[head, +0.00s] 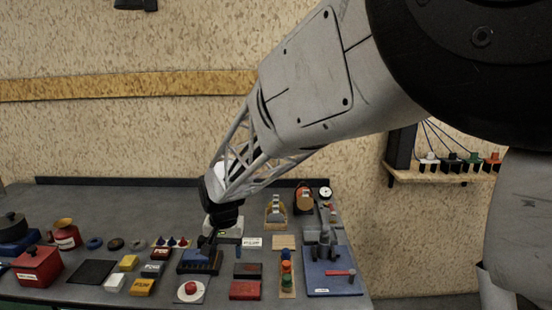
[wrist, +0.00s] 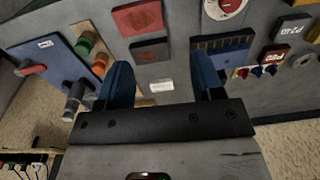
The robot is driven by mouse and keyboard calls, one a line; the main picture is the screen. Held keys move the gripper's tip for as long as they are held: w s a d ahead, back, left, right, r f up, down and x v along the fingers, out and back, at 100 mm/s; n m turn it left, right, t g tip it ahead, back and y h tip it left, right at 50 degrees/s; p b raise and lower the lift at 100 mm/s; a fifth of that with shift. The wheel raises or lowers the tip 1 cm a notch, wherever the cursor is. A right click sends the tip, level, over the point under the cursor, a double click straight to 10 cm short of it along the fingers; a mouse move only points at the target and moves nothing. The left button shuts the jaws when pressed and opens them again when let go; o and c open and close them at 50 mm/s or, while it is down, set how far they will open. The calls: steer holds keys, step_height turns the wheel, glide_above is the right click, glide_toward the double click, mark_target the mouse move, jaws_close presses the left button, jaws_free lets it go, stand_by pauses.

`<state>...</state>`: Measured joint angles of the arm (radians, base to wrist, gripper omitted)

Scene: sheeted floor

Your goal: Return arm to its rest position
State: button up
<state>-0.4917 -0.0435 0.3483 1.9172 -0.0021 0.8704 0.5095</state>
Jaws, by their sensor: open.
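My gripper (head: 208,242) is at the end of my arm, over the middle of the workbench (head: 75,200) near a dark slotted block (head: 200,268). In the wrist view my gripper (wrist: 163,82) shows two blue fingers spread wide apart with nothing held between them. A small white label (wrist: 162,86) lies on the bench surface beyond the gap. The slotted block (wrist: 222,52) shows beyond the right finger. My arm hides part of the back of the bench in the head view.
A blue board (head: 330,285) with a red-handled tool lies at the bench's right. Red and dark blocks (head: 245,290) lie in front, a red box (head: 38,265) at the left. A wall shelf (head: 440,174) with several coloured connectors is at the right. The bench's back left is clear.

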steer(key=s+d+r+t, duration=0.1)
steer(key=s+d+r, duration=0.35)
steer(key=d, duration=0.45)
steer(key=s+d+r, duration=0.4)
steer(key=s+d, duration=0.2)
steer(key=d, duration=0.3)
steer(key=s+d+t, duration=0.1)
steer(key=s+d, duration=1.3)
steer(key=s, duration=0.5)
